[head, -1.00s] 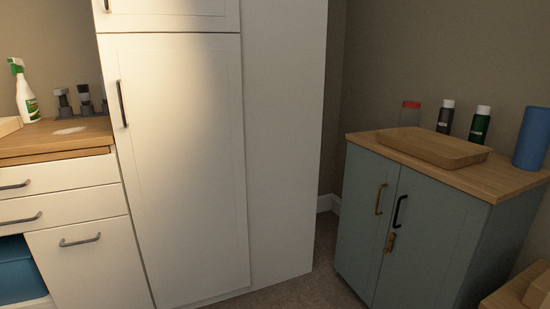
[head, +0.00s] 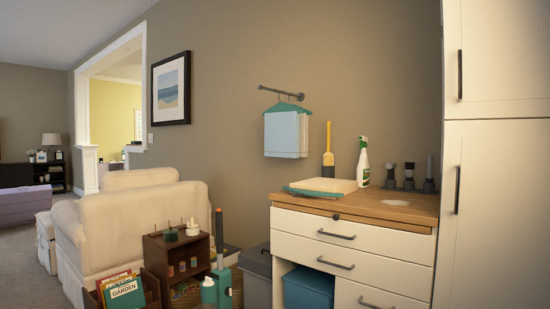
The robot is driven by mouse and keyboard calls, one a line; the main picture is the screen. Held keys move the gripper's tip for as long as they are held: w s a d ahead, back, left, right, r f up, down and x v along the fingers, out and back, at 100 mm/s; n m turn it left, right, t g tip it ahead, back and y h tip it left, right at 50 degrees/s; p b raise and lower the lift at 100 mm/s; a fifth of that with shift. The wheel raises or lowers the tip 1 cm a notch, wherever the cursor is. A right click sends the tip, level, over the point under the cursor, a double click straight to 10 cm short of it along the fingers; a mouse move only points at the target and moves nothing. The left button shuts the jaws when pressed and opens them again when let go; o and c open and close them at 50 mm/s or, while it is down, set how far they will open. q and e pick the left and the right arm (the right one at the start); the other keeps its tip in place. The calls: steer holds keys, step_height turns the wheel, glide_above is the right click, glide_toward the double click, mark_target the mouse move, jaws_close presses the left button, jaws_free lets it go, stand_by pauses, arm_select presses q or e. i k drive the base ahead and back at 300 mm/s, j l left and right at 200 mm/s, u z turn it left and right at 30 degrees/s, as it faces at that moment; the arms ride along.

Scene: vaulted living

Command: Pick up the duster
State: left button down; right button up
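No thing here is plainly a duster. A yellow upright tool (head: 328,158) with a thin stem stands at the back of the wooden counter (head: 405,209). It may be a brush or duster, but it is too small to tell. Small dark-handled brush-like items (head: 409,177) stand in grey holders at the counter's right end. A tall dark tool with an orange end (head: 219,237) stands on the floor side near the brown shelf; its kind is unclear. Neither of my grippers is in view.
The counter also bears a spray bottle (head: 363,163), a white and teal tray-like item (head: 321,187) and a whitish patch. A tall white cabinet (head: 497,180) stands at right. A cream armchair (head: 130,225), small brown shelf (head: 175,263) and book box fill the lower left.

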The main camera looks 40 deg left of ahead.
mark_target(328, 158)
steer(key=u, duration=1.1)
